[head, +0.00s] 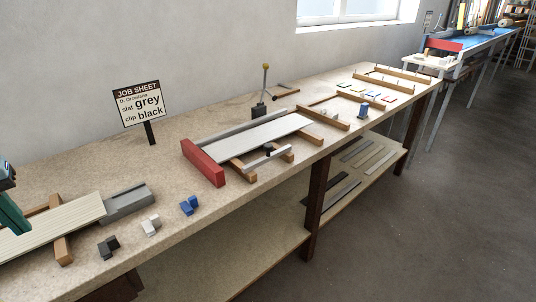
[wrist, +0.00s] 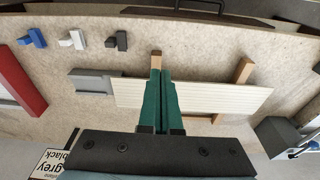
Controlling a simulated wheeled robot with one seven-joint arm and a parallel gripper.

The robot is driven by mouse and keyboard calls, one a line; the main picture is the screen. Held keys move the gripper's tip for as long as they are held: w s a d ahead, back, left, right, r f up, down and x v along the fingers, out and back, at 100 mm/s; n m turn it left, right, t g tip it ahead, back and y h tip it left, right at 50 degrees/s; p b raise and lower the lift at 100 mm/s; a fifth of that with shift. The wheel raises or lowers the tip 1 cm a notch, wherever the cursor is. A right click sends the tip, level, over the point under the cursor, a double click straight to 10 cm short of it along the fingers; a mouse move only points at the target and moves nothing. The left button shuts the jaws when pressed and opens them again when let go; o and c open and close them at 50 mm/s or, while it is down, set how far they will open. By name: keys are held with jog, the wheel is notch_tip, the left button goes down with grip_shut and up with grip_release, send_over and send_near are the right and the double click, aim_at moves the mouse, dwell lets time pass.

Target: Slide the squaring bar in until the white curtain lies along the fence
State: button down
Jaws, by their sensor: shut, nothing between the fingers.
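The white curtain (head: 258,135) lies on wooden rails on the bench in the head view. The grey fence (head: 235,128) runs behind its far edge; I cannot tell exactly how closely the two lie. The squaring bar (head: 268,160), pale with a black knob (head: 268,150), lies across the rails in front of the curtain, with a gap between. My gripper (wrist: 160,73) is shut and empty, its green fingers over a cream slatted panel (wrist: 215,97) in the wrist view. In the head view it is at the left edge (head: 14,212), far from the bar.
A red block (head: 203,162) stands at the curtain's left end. A grey block (head: 128,203) adjoins the cream panel. Black (head: 108,246), white (head: 151,225) and blue (head: 189,205) clips lie near the front edge. A job sheet sign (head: 139,103) and a small black stand (head: 259,109) stand behind.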

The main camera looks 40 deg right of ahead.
dwell(0.5)
jog(key=w+d+m+b, duration=0.3)
jog(key=d+m, duration=0.8)
jog(key=d, duration=0.3)
jog(key=w+d+m+b, duration=0.2)
jog(key=d+m+b, duration=0.2)
jog(key=d+m, duration=0.85)
jog(key=s+d+r+m+t+h+b, duration=0.1)
jog(key=s+d+m, duration=0.5)
jog(key=d, duration=0.3)
jog(key=s+d+m+b, duration=0.2)
jog(key=s+d+m, duration=0.35)
jog(key=d, duration=0.35)
jog(key=s+d+r+m+t+h+b, duration=0.1)
jog(key=s+d+m, duration=0.45)
jog(key=d, duration=0.35)
jog(key=p, duration=0.3)
send_near(268, 152)
notch_tip(268, 152, down, 5)
jog(key=shift+w+d+m, duration=0.2)
jog(key=shift+w+m, duration=0.05)
jog(key=shift+w, duration=0.1)
